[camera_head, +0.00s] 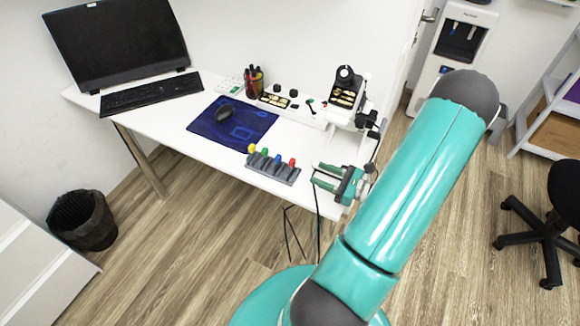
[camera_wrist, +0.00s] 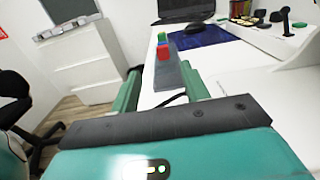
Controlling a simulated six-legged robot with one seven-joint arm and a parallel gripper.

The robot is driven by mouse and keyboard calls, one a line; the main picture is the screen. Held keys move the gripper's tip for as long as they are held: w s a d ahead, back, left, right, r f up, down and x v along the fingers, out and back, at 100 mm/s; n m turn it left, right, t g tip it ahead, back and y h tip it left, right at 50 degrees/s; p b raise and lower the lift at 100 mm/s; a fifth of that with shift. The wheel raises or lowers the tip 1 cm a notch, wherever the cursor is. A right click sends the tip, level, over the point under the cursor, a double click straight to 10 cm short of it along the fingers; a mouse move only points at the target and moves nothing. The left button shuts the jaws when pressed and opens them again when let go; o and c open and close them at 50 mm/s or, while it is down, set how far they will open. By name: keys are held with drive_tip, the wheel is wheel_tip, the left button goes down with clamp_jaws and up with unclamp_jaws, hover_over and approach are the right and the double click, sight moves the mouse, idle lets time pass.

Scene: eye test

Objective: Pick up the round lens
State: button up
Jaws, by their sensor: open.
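I cannot make out the round lens for certain. A round black disc with a pale centre (camera_head: 345,73) tops the eye-test device at the back right of the desk; I cannot tell if it is the lens. A grey rack (camera_head: 286,178) at the desk's front edge holds a row of yellow, green, blue and red knobs. My gripper (camera_head: 318,174) is open and empty, just right of the rack, near the desk's front right. In the wrist view, the gripper (camera_wrist: 160,72) has its fingers apart, with the rack (camera_wrist: 168,76) and its red knob (camera_wrist: 163,52) beyond them.
On the white desk (camera_head: 180,135) are a monitor (camera_head: 118,42), a keyboard (camera_head: 150,94), a blue mat (camera_head: 245,126) with a mouse (camera_head: 224,113), and a pen holder (camera_head: 254,82). The white eye-test device (camera_head: 344,117) stands close behind my gripper. A bin (camera_head: 82,220) is on the floor.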

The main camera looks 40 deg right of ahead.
sight(295, 163)
drive_tip(key=x, duration=0.4)
drive_tip(key=shift+w+a, duration=0.1)
drive_tip(key=shift+w, duration=0.15)
drive_tip(key=shift+d+f+x, duration=0.1)
drive_tip(key=shift+d+x, duration=0.05)
drive_tip(key=shift+x, duration=1.35)
drive_tip(key=shift+d+f+x, duration=0.1)
drive_tip(key=shift+f+x, duration=0.05)
drive_tip(key=shift+x, duration=1.35)
clamp_jaws()
